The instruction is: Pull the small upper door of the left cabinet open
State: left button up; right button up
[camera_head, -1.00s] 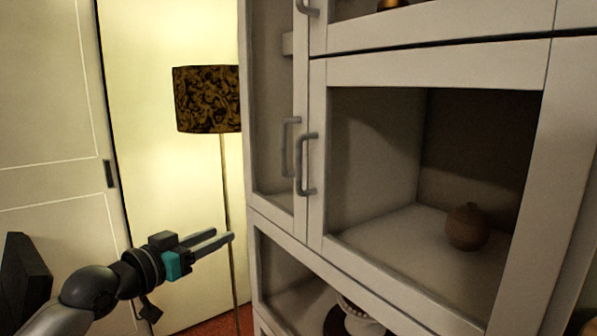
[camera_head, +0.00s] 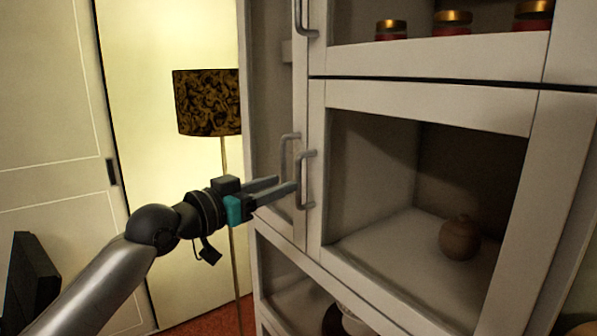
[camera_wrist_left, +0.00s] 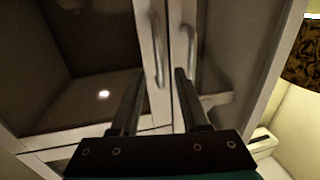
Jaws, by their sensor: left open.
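My left gripper (camera_head: 287,184) is open, its fingers pointing at the cabinet front by two bar handles. The grey handle (camera_head: 307,180) of the glazed door (camera_head: 318,165) with a round brown vase behind it is just beyond the fingertips. In the left wrist view that handle (camera_wrist_left: 158,50) lines up between the two fingers (camera_wrist_left: 160,74); whether it is inside the jaws I cannot tell. The handle of the narrow neighbouring door (camera_wrist_left: 189,48) lies beside the right-hand finger; it also shows in the head view (camera_head: 284,155). Both doors look shut. My right gripper is out of view.
The brown vase (camera_head: 460,238) stands behind the glass. Several gold-lidded jars (camera_head: 453,23) sit in the compartment above. A floor lamp with a patterned shade (camera_head: 206,102) stands left of the cabinet, behind my left arm. A white door (camera_head: 50,120) is at far left.

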aim_at(296, 178)
pick_arm(q)
jog(key=shift+p+x, duration=0.55)
jog(key=shift+x, duration=2.6)
jog(key=shift+c, duration=0.3)
grip_shut()
